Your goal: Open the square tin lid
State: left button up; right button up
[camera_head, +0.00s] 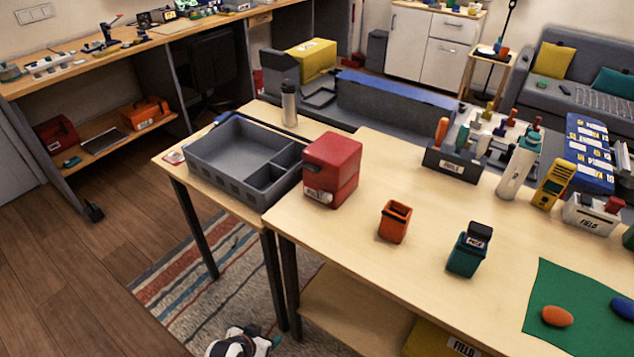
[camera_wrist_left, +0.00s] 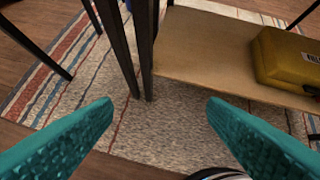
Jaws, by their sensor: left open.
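A red square tin (camera_head: 332,172) stands upright near the left end of the front table, beside the grey tray. A seam runs around it below the top, and the lid (camera_head: 333,150) sits closed on it. A pale label shows low on its front. My left gripper shows only in part at the bottom edge of the head view (camera_head: 262,346), below table height and well apart from the tin. In the left wrist view its teal fingers (camera_wrist_left: 160,102) are wide apart with nothing between them. The tin is not in that view. My right gripper is not in view.
A grey divided tray (camera_head: 205,175) stands left of the tin. An orange open box (camera_head: 395,222) and a green box (camera_head: 466,255) stand to the right. Table legs (camera_wrist_left: 143,45) and a lower shelf with a yellow case (camera_wrist_left: 285,60) are near my left gripper.

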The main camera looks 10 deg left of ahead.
pick_arm(q)
jog(key=w+r+t+h+b, duration=0.1)
jog(key=w+r+t+b, duration=0.1)
jog(key=w+r, duration=0.6)
jog(key=m+t+h+b, duration=0.3)
jog(key=t, duration=0.2)
send_near(308, 169)
jog(key=s+f, duration=0.5)
jog(key=f, duration=0.6)
notch_tip(308, 169, up, 9)
jog(key=w+a+t+h, duration=0.1)
jog(key=w+t, duration=0.1)
jog(key=p+x, duration=0.1)
jog(key=x, duration=1)
jog(key=shift+w+a+r, duration=0.1)
jog(key=shift+r, duration=0.05)
jog(key=shift+w+d, duration=0.2)
jog(key=shift+w, duration=0.25)
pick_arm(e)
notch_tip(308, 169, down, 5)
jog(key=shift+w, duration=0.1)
